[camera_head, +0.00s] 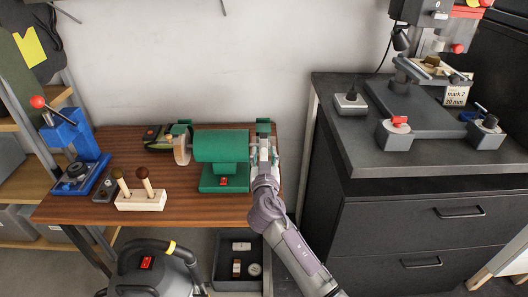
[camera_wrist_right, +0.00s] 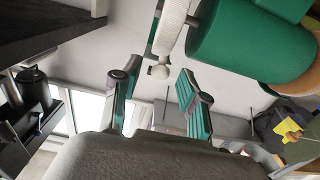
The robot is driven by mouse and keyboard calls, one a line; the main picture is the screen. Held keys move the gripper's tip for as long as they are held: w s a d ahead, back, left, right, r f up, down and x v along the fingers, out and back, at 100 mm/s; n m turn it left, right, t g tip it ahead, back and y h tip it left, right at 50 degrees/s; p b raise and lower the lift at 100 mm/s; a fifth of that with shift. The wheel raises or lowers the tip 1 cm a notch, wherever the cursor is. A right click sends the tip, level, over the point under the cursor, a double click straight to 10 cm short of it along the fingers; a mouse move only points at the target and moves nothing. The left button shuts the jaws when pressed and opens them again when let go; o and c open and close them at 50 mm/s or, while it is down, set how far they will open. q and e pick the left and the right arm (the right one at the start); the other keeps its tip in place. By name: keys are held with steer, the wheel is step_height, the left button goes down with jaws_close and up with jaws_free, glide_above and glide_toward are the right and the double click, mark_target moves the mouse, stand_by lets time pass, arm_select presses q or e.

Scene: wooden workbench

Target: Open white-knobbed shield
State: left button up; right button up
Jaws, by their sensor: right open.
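The green bench grinder (camera_head: 222,148) stands on the wooden workbench, with a wheel at each end. My right gripper (camera_head: 265,160) is at its right end and hides much of the wheel and shield there. In the right wrist view the white knob (camera_wrist_right: 160,71) shows between the two open fingers, apart from both. A pale wheel (camera_wrist_right: 175,25) and the green grinder body are just beyond it. A thin green-edged piece by the knob may be the shield, but its angle is hard to tell. My left gripper is not in view.
A dark cabinet (camera_head: 425,225) with a drill press is at right. A vacuum (camera_head: 155,265) and an open bin stand below.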

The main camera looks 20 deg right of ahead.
steer(key=shift+w+d, duration=0.1)
steer(key=shift+w, duration=0.3)
steer(key=shift+c, duration=0.4)
jaws_close()
steer(key=shift+r+p, duration=0.25)
steer(key=shift+p, duration=0.35)
step_height(320, 180, up, 6)
steer(key=g+y+p, duration=0.3)
steer(key=g+p, duration=0.9)
steer(key=p, duration=1.3)
glide_above(264, 150)
